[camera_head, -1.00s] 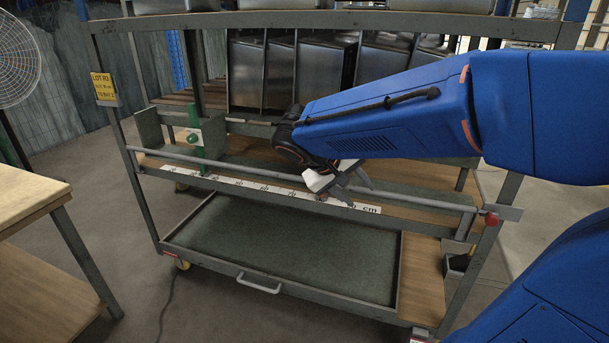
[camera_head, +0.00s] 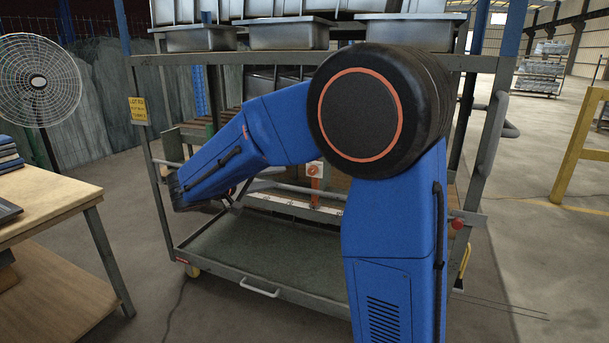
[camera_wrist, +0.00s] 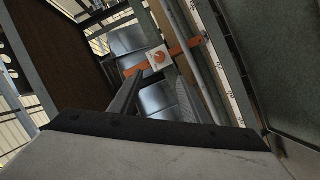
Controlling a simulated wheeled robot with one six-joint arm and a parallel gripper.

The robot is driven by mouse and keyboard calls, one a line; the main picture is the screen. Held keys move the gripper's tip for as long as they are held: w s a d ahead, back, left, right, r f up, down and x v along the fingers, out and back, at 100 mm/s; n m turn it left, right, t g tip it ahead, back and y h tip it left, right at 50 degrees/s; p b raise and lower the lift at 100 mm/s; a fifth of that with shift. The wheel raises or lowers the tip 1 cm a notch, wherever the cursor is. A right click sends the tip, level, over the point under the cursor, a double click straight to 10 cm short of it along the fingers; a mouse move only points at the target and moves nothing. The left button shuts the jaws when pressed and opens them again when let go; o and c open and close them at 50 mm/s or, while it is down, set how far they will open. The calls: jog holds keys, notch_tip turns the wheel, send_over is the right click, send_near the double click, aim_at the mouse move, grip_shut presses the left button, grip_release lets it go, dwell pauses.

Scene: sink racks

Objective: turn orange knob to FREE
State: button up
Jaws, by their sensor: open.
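The orange knob (camera_wrist: 159,57) sits on a small white plate in the wrist view, with an orange bar (camera_wrist: 185,46) running across behind it. In the head view the orange knob (camera_head: 315,170) shows just right of my forearm, at the middle of the rack. My gripper (camera_wrist: 160,78) is open and empty, its two grey fingers pointing toward the knob and apart from it. In the head view my gripper is small and partly hidden at the rack's left. The lettering on the plate is too small to read.
The rack has a grey rail and a white centimetre scale (camera_wrist: 229,80). A wooden table (camera_head: 45,195) and fan (camera_head: 38,82) stand left. Open floor lies right.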

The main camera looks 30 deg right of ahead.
aim_at(310, 171)
jog(key=x, duration=1.6)
jog(key=shift+f, duration=0.1)
jog(key=c, duration=1)
